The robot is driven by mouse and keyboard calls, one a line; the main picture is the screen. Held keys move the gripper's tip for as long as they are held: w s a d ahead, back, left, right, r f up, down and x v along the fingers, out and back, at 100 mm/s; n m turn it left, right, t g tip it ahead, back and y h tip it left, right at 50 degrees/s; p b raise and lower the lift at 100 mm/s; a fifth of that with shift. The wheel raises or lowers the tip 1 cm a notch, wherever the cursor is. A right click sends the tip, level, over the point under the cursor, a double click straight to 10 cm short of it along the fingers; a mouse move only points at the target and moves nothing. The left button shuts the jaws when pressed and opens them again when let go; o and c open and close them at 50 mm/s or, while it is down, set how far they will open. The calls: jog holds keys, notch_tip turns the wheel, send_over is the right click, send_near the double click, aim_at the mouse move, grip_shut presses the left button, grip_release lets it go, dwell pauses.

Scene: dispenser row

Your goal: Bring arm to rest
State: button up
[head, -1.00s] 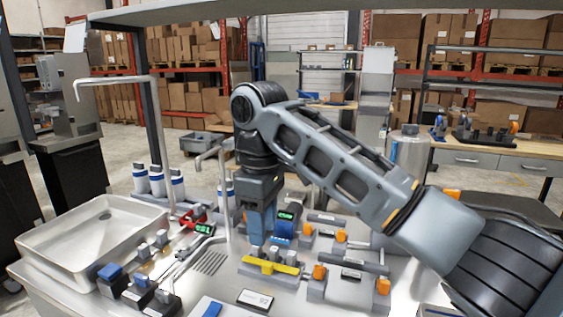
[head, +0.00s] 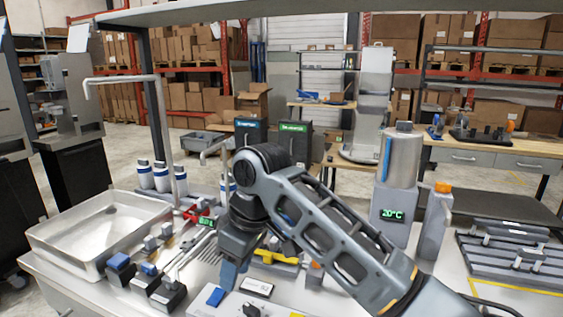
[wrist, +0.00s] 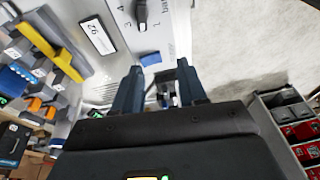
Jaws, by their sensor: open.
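My gripper (head: 229,275) hangs low over the near part of the bench in the head view, with my arm folded down in front of it. In the wrist view my gripper (wrist: 160,86) shows two dark blue fingers apart with nothing held between them. A white box with a dial (wrist: 140,14) and a blue patch lies just beyond the fingertips. A yellow-handled item (head: 275,256) is partly hidden behind my arm; it also shows in the wrist view (wrist: 50,44).
A metal sink tray (head: 50,240) is at the left, beside a tall bent pipe (head: 160,120). A cylinder unit reading 20°C (head: 393,213) stands right of my arm, near a grey slotted rack (head: 515,262). An overhead shelf edge (head: 300,10) crosses the top.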

jog(key=s+a+f+m+t+y, duration=0.25)
jog(key=s+a+f+y, duration=0.25)
jog(key=s+f, duration=0.45)
jog(key=s+d+f+m+t+y, duration=0.1)
jog(key=s+d+f+m+t, duration=0.3)
jog(key=s+f+m, duration=0.15)
jog(key=s+d+f+m+t+h, duration=0.2)
jog(key=s+d+m+t+h, duration=0.35)
jog(key=s+d, duration=1.15)
jog(key=s+d+r+t+h, duration=0.2)
jog(key=s+d+r+h, duration=0.2)
jog(key=s+d+r, duration=0.95)
notch_tip(320, 180, down, 11)
jog(key=b, duration=1)
jog(key=shift+w+d+r+y, duration=0.1)
jog(key=shift+y, duration=0.15)
